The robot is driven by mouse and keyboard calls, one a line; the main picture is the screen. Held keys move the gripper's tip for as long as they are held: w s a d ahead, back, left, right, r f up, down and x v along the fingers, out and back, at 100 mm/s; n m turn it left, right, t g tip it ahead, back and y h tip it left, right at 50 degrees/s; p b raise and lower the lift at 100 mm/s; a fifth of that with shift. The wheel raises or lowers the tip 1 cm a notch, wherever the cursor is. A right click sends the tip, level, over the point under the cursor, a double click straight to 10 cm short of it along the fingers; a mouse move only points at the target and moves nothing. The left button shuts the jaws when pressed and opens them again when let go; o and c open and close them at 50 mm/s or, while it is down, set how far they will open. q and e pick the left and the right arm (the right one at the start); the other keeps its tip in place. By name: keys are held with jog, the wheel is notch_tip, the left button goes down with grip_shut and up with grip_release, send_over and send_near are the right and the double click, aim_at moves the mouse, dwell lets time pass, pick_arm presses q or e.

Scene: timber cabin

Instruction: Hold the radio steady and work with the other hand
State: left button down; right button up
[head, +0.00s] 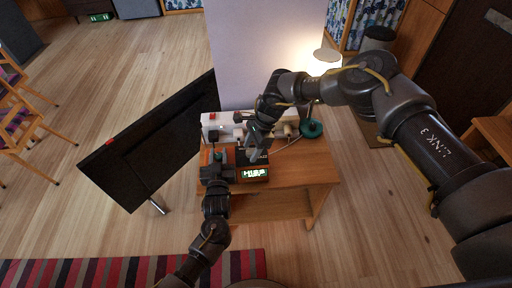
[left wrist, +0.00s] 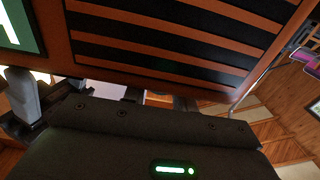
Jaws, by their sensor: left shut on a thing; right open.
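The radio (head: 254,173), with a lit green display, stands on the small wooden table (head: 318,177). In the left wrist view the radio (left wrist: 170,42) is close up, an orange-brown body with dark slats and part of the display at the left. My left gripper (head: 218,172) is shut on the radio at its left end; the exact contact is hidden. My right gripper (head: 257,150) is open just above and behind the display, near the radio's top; I cannot tell whether it touches.
A white power strip (head: 225,130) with plugs and a round teal object (head: 311,129) lie at the table's back. A large dark screen (head: 150,140) stands left of the table. A pale column (head: 262,50) rises behind. A lamp (head: 326,57) glows behind right. Wooden chairs (head: 20,110) stand far left.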

jog(key=c, duration=1)
